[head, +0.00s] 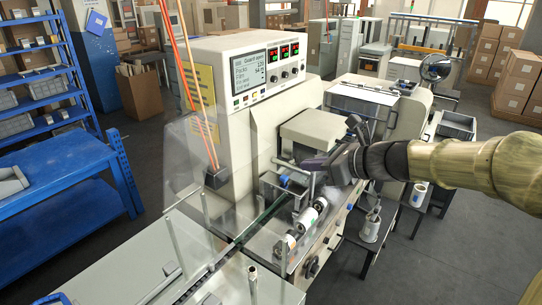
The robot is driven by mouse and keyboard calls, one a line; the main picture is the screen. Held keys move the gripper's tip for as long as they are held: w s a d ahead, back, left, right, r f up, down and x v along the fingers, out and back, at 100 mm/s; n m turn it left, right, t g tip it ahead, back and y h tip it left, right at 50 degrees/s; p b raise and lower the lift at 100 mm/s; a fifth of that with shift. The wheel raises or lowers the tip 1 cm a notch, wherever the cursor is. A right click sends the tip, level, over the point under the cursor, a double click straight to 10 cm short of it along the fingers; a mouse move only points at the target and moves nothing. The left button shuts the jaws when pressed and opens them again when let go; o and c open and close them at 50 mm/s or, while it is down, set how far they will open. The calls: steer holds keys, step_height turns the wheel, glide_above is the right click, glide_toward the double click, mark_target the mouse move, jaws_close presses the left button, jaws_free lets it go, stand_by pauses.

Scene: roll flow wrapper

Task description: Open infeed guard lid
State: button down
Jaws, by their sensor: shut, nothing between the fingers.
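The infeed guard lid (188,150) is a clear panel, hard to make out. It seems to stand raised and tilted at the left of the wrapper's cabinet, behind the infeed channel (262,222). My gripper (308,166) comes in from the right on my arm. It is shut and empty, in front of the beige box-shaped housing and above the white rollers. It is apart from the panel. The fingertips are small and dark, so whether they touch anything close by cannot be told. The display (258,72) on the cabinet appears to read "Guard open".
White rollers (308,218) and knobs stand on the machine front below my gripper. Clear side panels and posts (174,238) line the infeed. Orange lines hang to a dark block (213,177). A blue bench (60,215) is at left; the floor at right is partly open.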

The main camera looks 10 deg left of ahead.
steer(key=a+r+p+x, duration=0.1)
steer(key=p+x, duration=0.3)
steer(key=x, duration=0.8)
steer(key=shift+w+r, duration=0.2)
steer(key=shift+r, duration=0.55)
